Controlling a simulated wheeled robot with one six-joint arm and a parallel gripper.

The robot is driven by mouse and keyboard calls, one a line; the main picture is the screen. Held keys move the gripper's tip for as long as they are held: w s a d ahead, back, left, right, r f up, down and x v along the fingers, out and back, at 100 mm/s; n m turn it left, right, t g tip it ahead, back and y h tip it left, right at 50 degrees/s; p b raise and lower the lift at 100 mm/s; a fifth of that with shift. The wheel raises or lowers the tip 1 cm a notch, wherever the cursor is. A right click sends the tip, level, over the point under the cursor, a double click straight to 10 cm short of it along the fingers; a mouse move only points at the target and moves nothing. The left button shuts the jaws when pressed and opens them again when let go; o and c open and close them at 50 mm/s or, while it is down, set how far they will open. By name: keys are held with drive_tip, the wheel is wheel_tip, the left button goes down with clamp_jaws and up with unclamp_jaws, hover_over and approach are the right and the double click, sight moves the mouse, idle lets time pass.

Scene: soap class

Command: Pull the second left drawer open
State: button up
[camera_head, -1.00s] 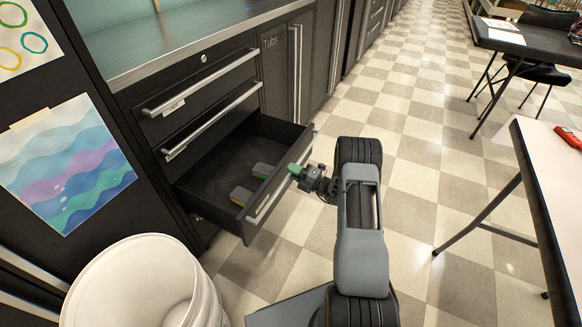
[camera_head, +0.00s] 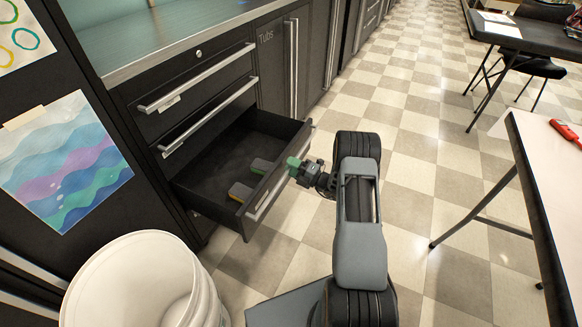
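The dark cabinet on the left has a column of drawers. The top drawer (camera_head: 190,78) and the second drawer (camera_head: 212,112) are shut, each with a long metal bar handle. The third drawer (camera_head: 262,214) below them is pulled well out, with small sponge-like blocks (camera_head: 262,166) and (camera_head: 240,192) inside. My gripper (camera_head: 296,164), with green fingertips, is at the open drawer's front edge, by its handle. Its fingers are too small and overlapped to tell whether they are open, shut or holding the handle.
A white bucket (camera_head: 140,288) stands at the lower left, in front of the cabinet. A white-topped table (camera_head: 550,190) is on the right, with a dark table (camera_head: 530,38) farther back. The checkered floor between is clear.

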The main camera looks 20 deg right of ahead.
drive_tip(key=p+v, duration=0.2)
drive_tip(key=v, duration=1.1)
drive_tip(key=shift+s+d, duration=0.25)
drive_tip(key=shift+s, duration=0.05)
drive_tip(key=shift+f, duration=0.1)
drive_tip(key=s+a+r+n+g+p, duration=0.2)
drive_tip(key=a+r+n+g+p, duration=0.5)
drive_tip(key=r+n, duration=0.5)
drive_tip(key=s+a+r+n+g+p, duration=0.2)
drive_tip(key=a+r+n+g+p, duration=0.55)
drive_tip(key=r, duration=0.85)
drive_tip(key=s+a+r+n+t+h+p, duration=0.1)
drive_tip(key=s+r+n+h+p, duration=0.3)
drive_tip(key=r+n, duration=0.4)
drive_tip(key=s+a+r+n+t+h+p, duration=0.1)
drive_tip(key=s+r+n+h+p, duration=0.4)
drive_tip(key=r+n, duration=0.4)
drive_tip(key=s+a+r+n+t+h+p, duration=0.1)
drive_tip(key=s+r+n+h+p, duration=0.3)
drive_tip(key=r+n, duration=0.4)
drive_tip(key=shift+s+r+n+h+p, duration=0.45)
drive_tip(key=shift+n+p, duration=0.1)
drive_tip(key=shift+p, duration=0.2)
drive_tip(key=shift+d, duration=0.2)
